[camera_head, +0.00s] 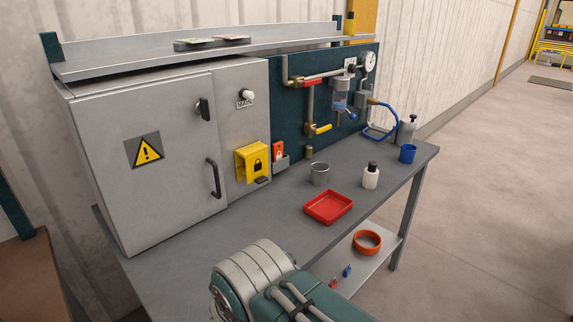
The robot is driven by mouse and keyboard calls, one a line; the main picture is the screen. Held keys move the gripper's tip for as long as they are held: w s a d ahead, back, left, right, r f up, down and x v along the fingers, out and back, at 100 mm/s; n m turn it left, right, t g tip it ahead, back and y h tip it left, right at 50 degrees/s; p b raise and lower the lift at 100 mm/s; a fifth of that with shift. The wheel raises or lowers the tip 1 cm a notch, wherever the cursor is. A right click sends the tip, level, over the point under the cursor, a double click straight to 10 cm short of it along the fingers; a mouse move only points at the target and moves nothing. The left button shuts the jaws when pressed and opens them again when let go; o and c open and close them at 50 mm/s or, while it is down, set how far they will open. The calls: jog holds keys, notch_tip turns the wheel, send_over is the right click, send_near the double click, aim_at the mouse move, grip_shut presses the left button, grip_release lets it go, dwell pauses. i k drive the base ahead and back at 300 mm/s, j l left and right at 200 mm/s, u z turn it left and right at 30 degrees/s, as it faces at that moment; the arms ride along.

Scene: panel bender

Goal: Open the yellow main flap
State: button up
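The yellow main flap (251,162), marked with a black padlock sign, is on the front of the grey cabinet (100,150), right of the door's long handle. It sits below a round white knob (247,95) with a "MAIN" label. The flap juts out a little from the panel, and I cannot tell what lies behind it. A small dark part (262,180) is just below its lower edge. My arm's grey and teal links show at the bottom centre, in front of the bench. My gripper is not in view.
On the bench (262,222) are a red tray (328,207), a metal cup (319,174), a white bottle (370,176) and a blue cup (407,153). An orange tag (278,151) hangs beside the flap. Pipes and a gauge (369,61) are on the dark panel.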

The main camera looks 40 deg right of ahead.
aim_at(257, 167)
jog(key=k+l+z, duration=0.1)
jog(key=z, duration=0.8)
